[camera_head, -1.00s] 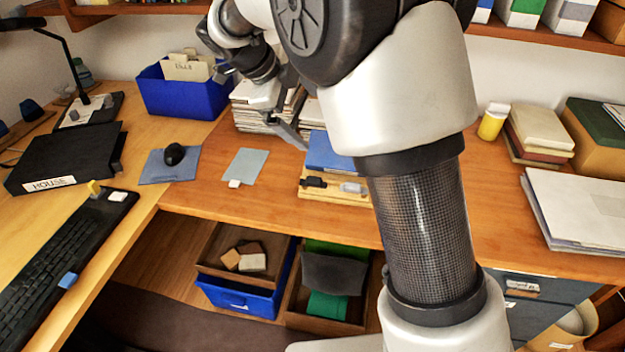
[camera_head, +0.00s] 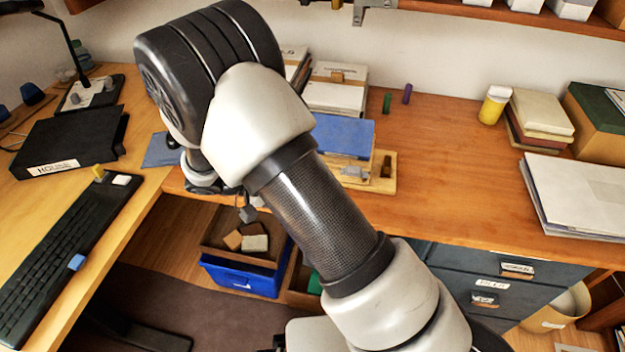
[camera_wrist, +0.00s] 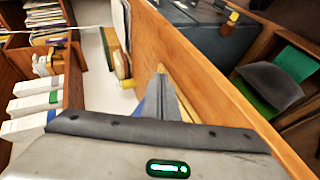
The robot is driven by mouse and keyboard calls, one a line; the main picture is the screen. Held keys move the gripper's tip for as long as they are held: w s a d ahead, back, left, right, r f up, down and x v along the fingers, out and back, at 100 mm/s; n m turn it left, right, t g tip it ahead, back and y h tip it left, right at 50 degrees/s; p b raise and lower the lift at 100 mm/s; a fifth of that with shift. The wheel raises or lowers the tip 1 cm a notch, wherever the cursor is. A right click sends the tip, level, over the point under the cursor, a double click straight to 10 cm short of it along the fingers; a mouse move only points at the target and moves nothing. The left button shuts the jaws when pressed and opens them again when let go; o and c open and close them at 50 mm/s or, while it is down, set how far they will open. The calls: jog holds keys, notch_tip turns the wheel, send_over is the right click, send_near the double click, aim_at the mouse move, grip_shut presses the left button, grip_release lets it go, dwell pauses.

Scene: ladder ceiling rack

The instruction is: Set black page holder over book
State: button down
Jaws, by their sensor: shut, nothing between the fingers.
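A blue book (camera_head: 345,134) lies on a pale wooden board (camera_head: 390,184) on the desk. A small grey piece (camera_head: 352,173) and a small dark brown piece (camera_head: 386,166) are at its front and right. The black page holder cannot be made out for certain now; my arm covers the board's left part. My gripper (camera_head: 249,213) is left of the board, hanging low in front of the desk edge, above the lower boxes. In the wrist view its fingers (camera_wrist: 161,82) are together and empty, overlapping the desk edge.
A blue drawer box (camera_head: 245,277) with small blocks stands below the desk. A keyboard (camera_head: 65,250) and black binder (camera_head: 70,140) are at left. Stacked books (camera_head: 540,125) and papers (camera_head: 580,205) are at right. Desk right of the board is clear.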

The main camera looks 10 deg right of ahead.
jog(key=s+a+f+n+t+y, duration=0.1)
jog(key=f+n+t+y, duration=0.1)
jog(key=n+t, duration=0.5)
jog(key=s+a+f+n+t+y+p, duration=0.1)
jog(key=f+n+t, duration=0.4)
jog(key=n, duration=1)
jog(key=s+a+f+n+t+y+p, duration=0.1)
jog(key=s+a+f+n+t+y, duration=0.2)
jog(key=n+t, duration=0.6)
jog(key=shift+s+f+n, duration=0.25)
jog(key=shift+f+n, duration=0.15)
jog(key=shift+n, duration=0.8)
jog(key=x, duration=1.4)
jog(key=shift+d, duration=0.1)
